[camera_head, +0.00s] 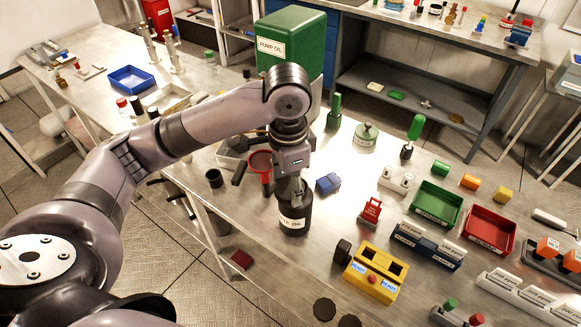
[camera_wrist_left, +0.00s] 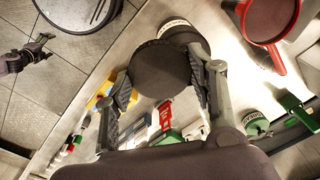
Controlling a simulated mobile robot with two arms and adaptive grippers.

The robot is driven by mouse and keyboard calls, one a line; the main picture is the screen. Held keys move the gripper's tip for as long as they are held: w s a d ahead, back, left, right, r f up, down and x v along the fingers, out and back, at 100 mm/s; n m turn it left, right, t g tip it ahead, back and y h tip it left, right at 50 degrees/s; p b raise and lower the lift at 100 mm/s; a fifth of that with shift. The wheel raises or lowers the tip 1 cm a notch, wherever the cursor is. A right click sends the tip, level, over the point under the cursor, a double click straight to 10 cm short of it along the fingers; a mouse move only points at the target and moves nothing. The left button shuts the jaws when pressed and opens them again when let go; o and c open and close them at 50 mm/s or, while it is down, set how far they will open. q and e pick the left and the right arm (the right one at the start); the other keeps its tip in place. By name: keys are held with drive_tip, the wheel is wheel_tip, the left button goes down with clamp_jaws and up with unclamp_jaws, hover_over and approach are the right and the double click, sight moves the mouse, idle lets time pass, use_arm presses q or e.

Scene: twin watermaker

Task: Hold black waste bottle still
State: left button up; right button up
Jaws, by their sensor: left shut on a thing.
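The black waste bottle (camera_head: 295,212) stands upright on the metal table, its white label partly readable as "OIL". My left gripper (camera_head: 291,190) reaches down from above and is shut on the bottle's upper part. In the left wrist view the bottle's round dark top (camera_wrist_left: 160,68) lies between the two fingers of my left gripper (camera_wrist_left: 160,85), one on each side. The exact contact at the fingertips is partly hidden. A dark gripper-like shape (camera_wrist_left: 28,54) at the left edge there may be my right gripper; its fingers are too small to judge. The head view does not show it.
A yellow box (camera_head: 374,272) is at the front right. Some bare table lies between them.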

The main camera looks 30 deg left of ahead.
use_arm(q)
drive_tip(key=s+d+f+n+b, duration=0.1)
drive_tip(key=s+f+n+b, duration=0.2)
drive_tip(key=s+n, duration=0.3)
drive_tip(key=shift+s+d+f+n+b, duration=0.2)
drive_tip(key=shift+d+f+n+b, duration=0.15)
drive_tip(key=shift+f+n, duration=0.55)
drive_tip(key=shift+r, duration=0.3)
